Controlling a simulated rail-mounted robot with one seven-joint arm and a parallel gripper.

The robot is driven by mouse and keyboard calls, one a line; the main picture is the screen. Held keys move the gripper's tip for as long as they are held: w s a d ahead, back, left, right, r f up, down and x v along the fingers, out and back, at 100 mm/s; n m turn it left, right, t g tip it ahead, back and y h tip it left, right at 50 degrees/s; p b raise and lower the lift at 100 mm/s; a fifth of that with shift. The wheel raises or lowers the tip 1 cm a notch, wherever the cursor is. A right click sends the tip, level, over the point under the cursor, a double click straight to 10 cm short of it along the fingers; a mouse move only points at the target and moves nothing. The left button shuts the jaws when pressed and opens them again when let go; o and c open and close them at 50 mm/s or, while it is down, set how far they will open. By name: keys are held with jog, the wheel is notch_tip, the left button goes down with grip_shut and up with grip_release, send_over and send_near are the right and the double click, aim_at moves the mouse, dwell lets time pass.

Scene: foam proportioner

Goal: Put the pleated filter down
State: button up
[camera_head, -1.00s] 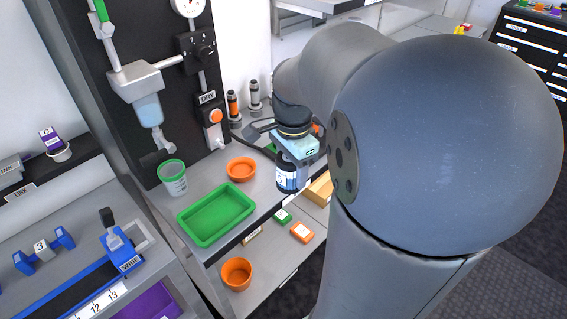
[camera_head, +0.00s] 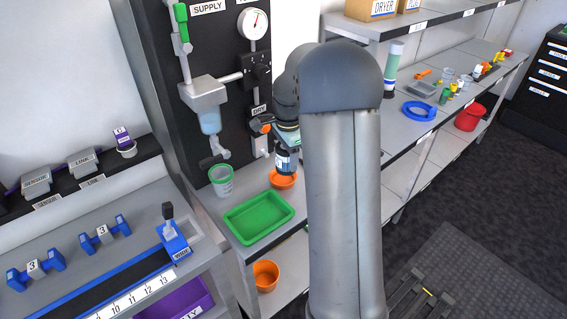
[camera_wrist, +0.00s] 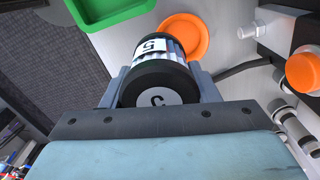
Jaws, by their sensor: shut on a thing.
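The pleated filter (camera_wrist: 160,60) is a short cylinder with dark end caps, a white pleated middle and a lettered label. My gripper (camera_wrist: 163,76) is shut around it, with one finger on each side in the wrist view. In the head view, the filter (camera_head: 285,161) hangs upright below my gripper (camera_head: 287,136), above the bench. It overlaps the orange bowl (camera_head: 283,182) in the picture. The bowl also shows beyond the filter in the wrist view (camera_wrist: 196,32). I cannot tell the filter's height above the bench. My arm hides the bench to the right.
A green tray (camera_head: 259,218) lies at the bench front, left of the filter. A clear cup with a green rim (camera_head: 221,181) stands behind it. The black panel (camera_head: 160,80) with pipes and a gauge rises at the back. An orange pot (camera_head: 265,275) sits on the lower shelf.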

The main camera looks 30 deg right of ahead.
jog(key=w+f, duration=0.2)
jog(key=w+f+p, duration=0.1)
jog(key=f, duration=0.1)
jog(key=shift+w+d+f, duration=0.1)
jog(key=shift+w+d, duration=0.1)
jog(key=shift+d, duration=0.1)
notch_tip(320, 180, down, 3)
jog(key=shift+f, duration=0.15)
